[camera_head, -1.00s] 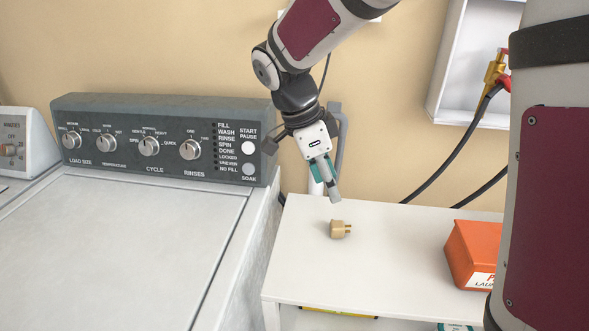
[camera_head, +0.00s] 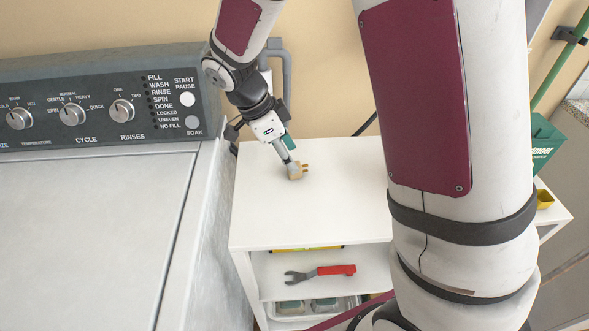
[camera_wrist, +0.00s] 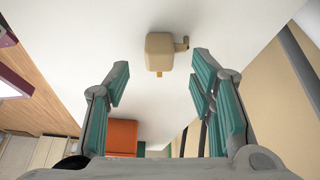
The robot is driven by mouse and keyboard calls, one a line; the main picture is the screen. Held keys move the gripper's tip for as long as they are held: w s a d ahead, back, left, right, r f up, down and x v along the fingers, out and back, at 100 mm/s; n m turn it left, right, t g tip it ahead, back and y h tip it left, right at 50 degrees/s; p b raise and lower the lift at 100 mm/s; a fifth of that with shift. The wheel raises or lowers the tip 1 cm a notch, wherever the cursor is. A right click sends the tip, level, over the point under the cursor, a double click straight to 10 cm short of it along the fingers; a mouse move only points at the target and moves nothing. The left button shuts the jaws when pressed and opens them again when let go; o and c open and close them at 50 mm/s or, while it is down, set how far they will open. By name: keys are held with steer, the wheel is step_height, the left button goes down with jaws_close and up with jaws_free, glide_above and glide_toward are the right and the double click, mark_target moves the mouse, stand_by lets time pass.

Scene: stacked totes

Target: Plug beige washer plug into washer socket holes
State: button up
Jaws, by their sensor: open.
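The beige plug (camera_head: 299,173) lies on the white tabletop, its prongs pointing right in the head view. In the wrist view the plug (camera_wrist: 159,50) sits beyond the fingertips, near the middle between them. My gripper (camera_head: 288,157) reaches down at the plug, its fingers partly in front of it in the head view. In the wrist view my gripper (camera_wrist: 160,72) is open, teal pads apart with nothing between them. I cannot make out the washer socket holes in either current view.
The washer (camera_head: 95,225) stands left of the white shelf unit (camera_head: 320,220). A red-handled wrench (camera_head: 320,272) lies on its lower shelf. An orange box (camera_wrist: 122,136) shows in the wrist view. A green box (camera_head: 545,142) stands at right. My arm hides much of the tabletop's right.

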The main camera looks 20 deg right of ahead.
mark_target(299, 175)
steer(key=shift+x, duration=1.85)
steer(key=shift+a, duration=0.1)
jaws_close()
steer(key=shift+r, duration=0.1)
